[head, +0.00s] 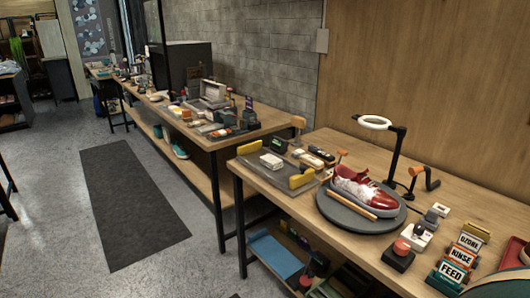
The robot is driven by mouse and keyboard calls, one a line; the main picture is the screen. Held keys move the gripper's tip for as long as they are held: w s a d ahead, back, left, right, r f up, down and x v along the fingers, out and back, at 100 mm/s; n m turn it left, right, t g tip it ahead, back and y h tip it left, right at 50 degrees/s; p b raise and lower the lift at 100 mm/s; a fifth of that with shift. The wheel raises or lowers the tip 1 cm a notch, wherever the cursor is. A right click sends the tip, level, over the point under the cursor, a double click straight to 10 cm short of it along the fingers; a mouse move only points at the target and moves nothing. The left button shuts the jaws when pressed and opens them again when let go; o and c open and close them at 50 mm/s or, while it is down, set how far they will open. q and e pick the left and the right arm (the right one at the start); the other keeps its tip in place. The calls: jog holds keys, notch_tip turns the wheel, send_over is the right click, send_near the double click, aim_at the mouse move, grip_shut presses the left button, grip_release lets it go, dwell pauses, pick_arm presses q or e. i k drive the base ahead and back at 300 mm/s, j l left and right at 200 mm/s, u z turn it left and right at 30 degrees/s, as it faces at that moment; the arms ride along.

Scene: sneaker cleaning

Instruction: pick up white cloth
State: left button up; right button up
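A small white folded item (271,161), which looks like the white cloth, lies on the dark tray (285,178) at the near left part of the front workbench. It is small in the picture, so its folds cannot be made out. The tray has yellow end pieces (302,181). Neither of my grippers shows in the head view, and nothing is seen touching the white item.
A second bench stands behind. The floor with a dark mat (130,205) is clear.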

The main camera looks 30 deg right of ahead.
aim_at(273, 163)
jog(key=i+j+z, duration=0.1)
jog(key=i+z, duration=0.3)
jog(key=i+j+z, duration=0.15)
jog(key=z, duration=0.2)
jog(key=i+j+z, duration=0.6)
jog(key=z, duration=0.15)
jog(key=i+j+z, duration=0.15)
jog(key=z, duration=0.2)
jog(key=i+j+z, duration=0.1)
jog(key=j+z, duration=0.3)
